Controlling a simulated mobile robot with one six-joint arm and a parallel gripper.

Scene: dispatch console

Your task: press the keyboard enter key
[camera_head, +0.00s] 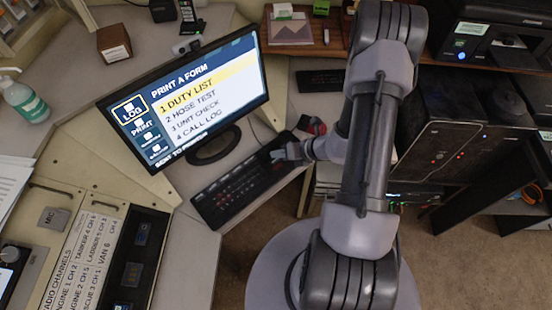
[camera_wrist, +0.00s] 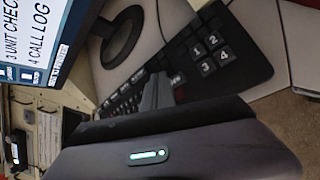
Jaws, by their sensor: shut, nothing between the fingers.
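The black keyboard (camera_head: 232,192) lies on the desk in front of the monitor. In the wrist view the keyboard (camera_wrist: 243,73) shows its number keys clearly, right of my fingers. My gripper (camera_head: 279,154) is shut and empty over the keyboard's right part. In the wrist view the fingertips of my gripper (camera_wrist: 157,84) point at the key rows, beside a key with a reddish mark (camera_wrist: 177,80). I cannot tell if that is the enter key, or whether the fingertips touch any key. Part of the keyboard is hidden behind the gripper.
A dark red object (camera_head: 312,125) lies past the keyboard's right end. A green bottle (camera_head: 24,101) and radio panel (camera_head: 130,260) are at left.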

